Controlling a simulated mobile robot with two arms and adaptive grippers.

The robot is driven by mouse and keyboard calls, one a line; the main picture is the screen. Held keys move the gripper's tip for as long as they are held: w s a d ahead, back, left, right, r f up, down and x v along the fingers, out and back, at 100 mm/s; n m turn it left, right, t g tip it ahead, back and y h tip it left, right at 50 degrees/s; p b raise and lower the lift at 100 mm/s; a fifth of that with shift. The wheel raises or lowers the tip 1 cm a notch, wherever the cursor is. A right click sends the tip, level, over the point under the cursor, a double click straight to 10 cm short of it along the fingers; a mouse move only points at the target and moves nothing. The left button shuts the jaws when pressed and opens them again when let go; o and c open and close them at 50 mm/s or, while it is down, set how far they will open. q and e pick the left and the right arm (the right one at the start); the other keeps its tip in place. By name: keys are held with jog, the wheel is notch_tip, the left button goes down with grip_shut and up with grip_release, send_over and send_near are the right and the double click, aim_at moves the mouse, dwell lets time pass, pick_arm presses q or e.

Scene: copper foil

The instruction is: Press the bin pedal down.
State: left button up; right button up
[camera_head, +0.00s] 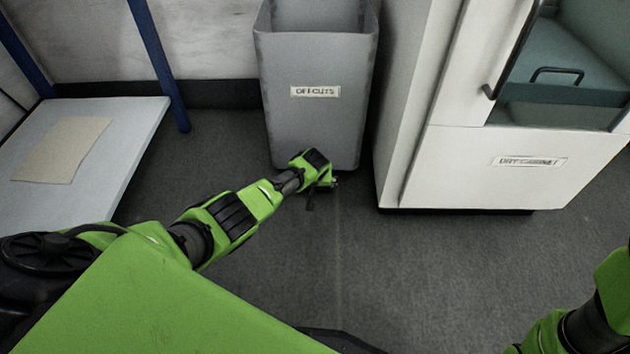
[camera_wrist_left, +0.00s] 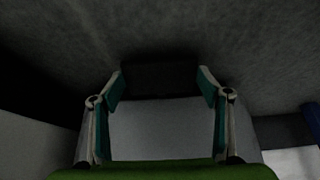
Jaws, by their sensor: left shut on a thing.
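The grey bin (camera_head: 312,115) with an "OFFCUTS" label stands upright on the floor, its open top cut off by the upper edge of the head view. My left gripper (camera_head: 320,184) is low at the foot of the bin's front and hides the pedal there. In the left wrist view the dark, flat bin pedal (camera_wrist_left: 160,78) lies between the two fingertips of my left gripper (camera_wrist_left: 161,88), which is shut on it. The bin's grey front (camera_wrist_left: 160,130) shows behind the fingers. How far the pedal is down cannot be told. My right gripper is out of view.
A white dry cabinet (camera_head: 480,165) with a handled drawer front stands close to the bin's right. A pale table (camera_head: 130,125) with blue legs and a tan sheet (camera_head: 62,150) is at the left. The dark floor (camera_head: 400,270) in front is clear.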

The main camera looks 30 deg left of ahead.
pick_arm(q)
jog(key=shift+s+d+f, duration=0.3)
jog(key=shift+s+f, duration=0.2)
jog(key=o, duration=1.6)
jog(key=shift+r, duration=0.1)
jog(key=shift+w+r, duration=0.1)
jog(key=shift+r, duration=0.05)
jog(key=shift+a, duration=0.1)
jog(key=shift+r, duration=0.15)
jog(key=shift+v, duration=5.85)
